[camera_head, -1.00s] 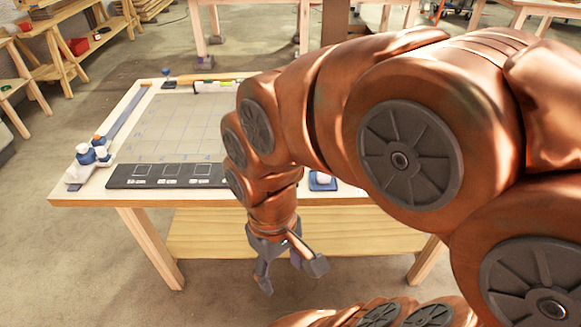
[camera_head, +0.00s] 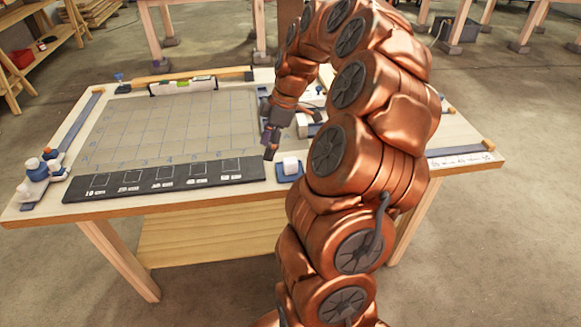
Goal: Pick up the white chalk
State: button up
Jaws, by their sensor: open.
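My gripper (camera_head: 293,136) is open and empty, with its fingers pointing down over the right part of the table. A small white block (camera_head: 290,164) sits on a blue pad (camera_head: 287,176) near the table's front edge, just below and in front of the gripper in the picture. I cannot tell whether this block is the white chalk. Another pale item (camera_head: 302,125) shows partly behind the gripper fingers, and my arm hides much of the table's right side. No stick clearly recognisable as chalk is in view.
A grey gridded board (camera_head: 170,125) covers the table's middle. A dark strip with marked squares (camera_head: 165,180) lies along the front. White bottles with blue and orange caps (camera_head: 40,172) stand at the left. A level (camera_head: 183,87) lies at the back. A labelled strip (camera_head: 460,160) is at the right.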

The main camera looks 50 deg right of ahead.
jog(key=t, duration=0.1)
send_over(292, 160)
jog(key=s+d, duration=0.1)
jog(key=d, duration=0.1)
notch_tip(292, 160, down, 4)
jog(key=shift+n, duration=0.4)
jog(key=shift+s+p+x, duration=0.2)
jog(key=shift+p+x, duration=1.25)
jog(key=shift+x, duration=2.5)
grip_shut()
